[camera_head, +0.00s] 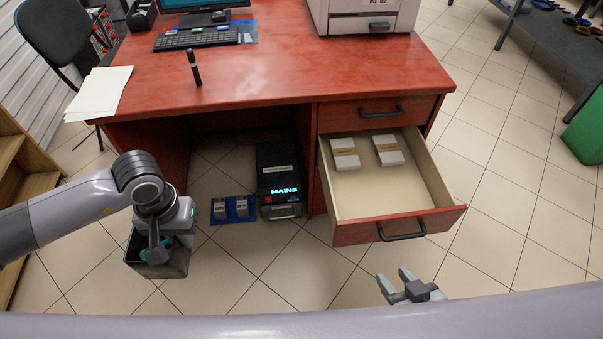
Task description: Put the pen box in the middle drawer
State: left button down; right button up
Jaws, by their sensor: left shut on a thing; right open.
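A dark grey open-topped box (172,268), which appears to be the pen box, hangs in my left gripper (153,250) in front of the desk's left side. The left jaws are shut on its near wall. What is inside it is mostly hidden. The open drawer (370,200), below a shut top drawer (365,112), is pulled well out of the desk's right side. Two white packs with tan bands lie at its back, and its front half is bare. My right gripper (393,287) is open and empty, in front of and below the drawer's handle.
A black computer case (278,165) and a blue mat (231,212) with two small blocks are on the floor between the held box and the drawer.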

aim_at(382, 202)
jog(key=k+u, duration=0.4)
jog(key=u, duration=0.7)
jog(key=l, duration=3.35)
jog(key=i+u, duration=0.05)
jog(key=i, duration=0.1)
